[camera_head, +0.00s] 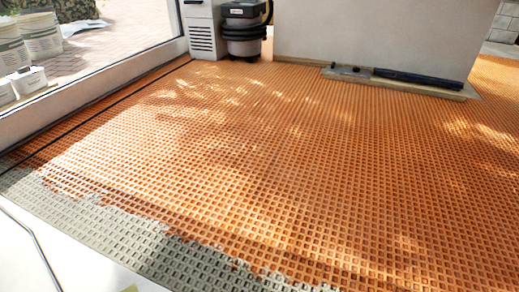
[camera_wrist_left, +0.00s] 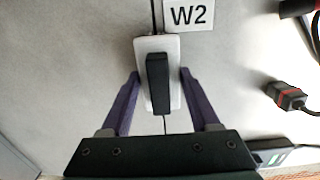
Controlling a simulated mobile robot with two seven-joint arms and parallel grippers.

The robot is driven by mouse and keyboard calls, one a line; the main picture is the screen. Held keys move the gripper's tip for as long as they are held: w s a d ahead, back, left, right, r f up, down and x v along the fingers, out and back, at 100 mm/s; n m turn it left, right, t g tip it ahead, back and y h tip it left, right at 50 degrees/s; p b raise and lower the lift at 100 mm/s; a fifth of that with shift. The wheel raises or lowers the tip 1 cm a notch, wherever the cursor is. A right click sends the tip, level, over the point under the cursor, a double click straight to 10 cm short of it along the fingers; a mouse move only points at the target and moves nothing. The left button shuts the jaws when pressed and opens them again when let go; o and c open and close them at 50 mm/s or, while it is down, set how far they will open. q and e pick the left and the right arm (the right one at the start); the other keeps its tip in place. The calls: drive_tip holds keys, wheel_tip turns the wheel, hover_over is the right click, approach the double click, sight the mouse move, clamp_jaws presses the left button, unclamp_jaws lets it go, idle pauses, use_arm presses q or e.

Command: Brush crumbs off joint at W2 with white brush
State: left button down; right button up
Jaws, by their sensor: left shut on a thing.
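In the left wrist view my left gripper (camera_wrist_left: 160,76) has its purple fingers on both sides of the white brush (camera_wrist_left: 144,48), a pale block with a dark bar along its top. The fingers are shut on it. The brush is over a thin dark joint line (camera_wrist_left: 153,14) in a pale grey surface, and covers part of the line. I cannot tell whether its underside touches the surface. The W2 label (camera_wrist_left: 189,14) lies just right of the joint, beyond the brush. No crumbs can be made out. Neither gripper shows in the head view.
In the left wrist view a black and red connector (camera_wrist_left: 287,97) lies to the right. A vacuum (camera_head: 244,30) and a long level (camera_head: 418,79) are at the back.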

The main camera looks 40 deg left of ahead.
use_arm(q)
drive_tip(key=shift+d, duration=0.25)
wheel_tip(320, 180, up, 8)
drive_tip(key=p, duration=0.8)
drive_tip(key=shift+r, duration=0.15)
drive_tip(key=shift+w, duration=0.1)
